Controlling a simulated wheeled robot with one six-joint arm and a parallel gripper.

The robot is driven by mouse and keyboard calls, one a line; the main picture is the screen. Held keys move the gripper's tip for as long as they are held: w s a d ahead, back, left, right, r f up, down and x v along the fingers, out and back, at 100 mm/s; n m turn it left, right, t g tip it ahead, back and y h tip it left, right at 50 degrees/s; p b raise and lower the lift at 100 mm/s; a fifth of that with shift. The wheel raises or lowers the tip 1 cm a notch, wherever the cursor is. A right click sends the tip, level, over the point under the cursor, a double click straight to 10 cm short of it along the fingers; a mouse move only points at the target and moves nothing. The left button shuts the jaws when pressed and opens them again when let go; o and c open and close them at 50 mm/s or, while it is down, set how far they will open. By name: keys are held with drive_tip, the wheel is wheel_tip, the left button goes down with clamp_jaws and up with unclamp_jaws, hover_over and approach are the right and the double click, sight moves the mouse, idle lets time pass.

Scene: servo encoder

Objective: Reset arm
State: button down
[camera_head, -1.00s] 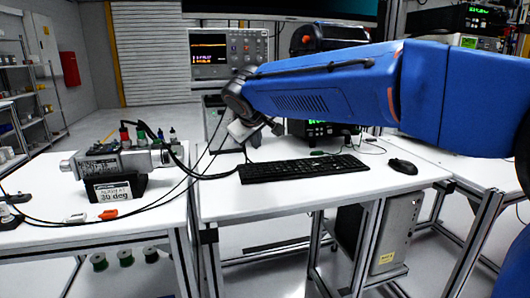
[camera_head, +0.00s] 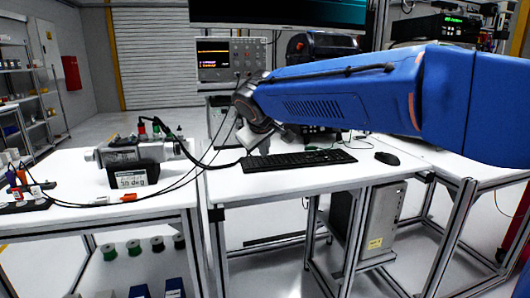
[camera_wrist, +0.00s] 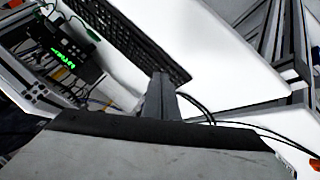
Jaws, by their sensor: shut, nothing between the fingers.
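My blue arm (camera_head: 340,95) reaches in from the right in the head view. Its dark wrist bends down over the middle table, with my gripper (camera_head: 252,138) small and pale at its end, above the left end of the keyboard. In the wrist view the grey fingers of my gripper (camera_wrist: 161,97) are together, with nothing held between them. The black keyboard (camera_wrist: 130,35) lies beyond them, apparently below and not touched. A grey servo encoder (camera_head: 128,152) sits in a black stand marked "30 deg" on the left table, well away from my gripper.
An oscilloscope (camera_head: 231,60) stands behind my wrist, close to it. A mouse (camera_head: 387,158) lies right of the keyboard. Black cables (camera_head: 195,180) run from the encoder across both tables. Small bottles (camera_head: 18,178) stand at the far left. The middle table's front is clear.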

drive_tip(key=s+d+f+m+g, duration=0.1)
drive_tip(key=s+d+f+m, duration=0.15)
drive_tip(key=s+d, duration=0.65)
drive_tip(key=s+d+f+m+g, duration=0.1)
drive_tip(key=s+d+f, duration=0.4)
drive_tip(key=d, duration=0.7)
drive_tip(key=s+d+f+m, duration=0.1)
drive_tip(key=s+d+f, duration=0.1)
drive_tip(key=s+f, duration=0.2)
drive_tip(key=s+d+f+m+g, duration=0.1)
drive_tip(key=s+f, duration=0.4)
drive_tip(key=s, duration=0.6)
drive_tip(key=s+d+f+m+g, duration=0.1)
drive_tip(key=s+d+f, duration=0.3)
drive_tip(key=s, duration=0.4)
drive_tip(key=shift+d+f+m+y, duration=0.3)
drive_tip(key=shift+d+m, duration=0.35)
drive_tip(key=shift+m, duration=0.1)
